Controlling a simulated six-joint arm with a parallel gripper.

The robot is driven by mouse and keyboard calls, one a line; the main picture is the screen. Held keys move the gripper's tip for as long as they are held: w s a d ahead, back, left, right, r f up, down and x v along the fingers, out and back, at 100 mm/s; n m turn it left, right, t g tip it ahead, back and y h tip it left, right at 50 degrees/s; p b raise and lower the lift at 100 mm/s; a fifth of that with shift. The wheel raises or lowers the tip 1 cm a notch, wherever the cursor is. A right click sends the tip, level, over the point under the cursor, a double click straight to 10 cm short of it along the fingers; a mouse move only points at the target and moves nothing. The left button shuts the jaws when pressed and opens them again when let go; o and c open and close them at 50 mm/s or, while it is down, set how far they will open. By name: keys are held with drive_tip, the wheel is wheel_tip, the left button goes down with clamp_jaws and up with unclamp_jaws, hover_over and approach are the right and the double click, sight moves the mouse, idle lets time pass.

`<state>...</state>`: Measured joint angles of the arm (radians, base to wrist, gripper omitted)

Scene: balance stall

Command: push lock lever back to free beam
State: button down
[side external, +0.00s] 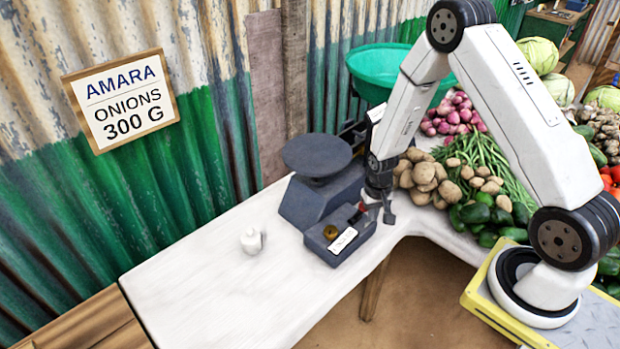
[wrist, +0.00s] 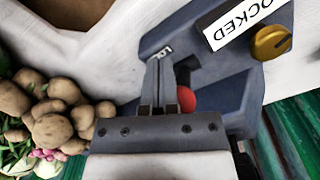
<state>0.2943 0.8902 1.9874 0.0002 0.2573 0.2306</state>
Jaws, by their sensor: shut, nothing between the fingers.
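The blue-grey balance (side external: 300,207) stands on the white counter, with a round dark pan (side external: 316,155) on top. Its front box has a brass knob (side external: 330,232) and a white label (side external: 342,240); the label reads "OCKED" upside down in the wrist view (wrist: 243,22), partly cut off. The lock lever's red knob (wrist: 187,98) shows just right of my shut, empty fingers (wrist: 160,62). In the side view my gripper (side external: 388,214) points down at the box's right end, beside the red knob (side external: 361,207). I cannot tell whether fingers and lever touch.
Potatoes (side external: 425,178), green peppers (side external: 478,213) and onions (side external: 452,117) lie to the right, with a green basin (side external: 385,70) behind. The counter's left part is clear. A corrugated wall stands behind.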

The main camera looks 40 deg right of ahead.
drive_tip(key=shift+w+r, duration=0.2)
drive_tip(key=shift+w, duration=0.45)
drive_tip(key=shift+w+r, duration=0.2)
drive_tip(key=shift+w, duration=0.4)
idle(0.3)
drive_tip(key=shift+r, duration=0.15)
wheel_tip(320, 180, up, 6)
drive_tip(key=s, duration=0.2)
idle(0.8)
drive_tip(key=shift+a, duration=0.1)
drive_tip(key=s+a+r+n+t, duration=0.2)
drive_tip(key=s+a+r+n, duration=0.4)
drive_tip(key=s+a+r, duration=0.3)
wheel_tip(320, 180, up, 4)
drive_tip(key=shift+a+f+t, duration=0.15)
drive_tip(key=shift+a+t, duration=0.15)
drive_tip(key=shift+a, duration=0.65)
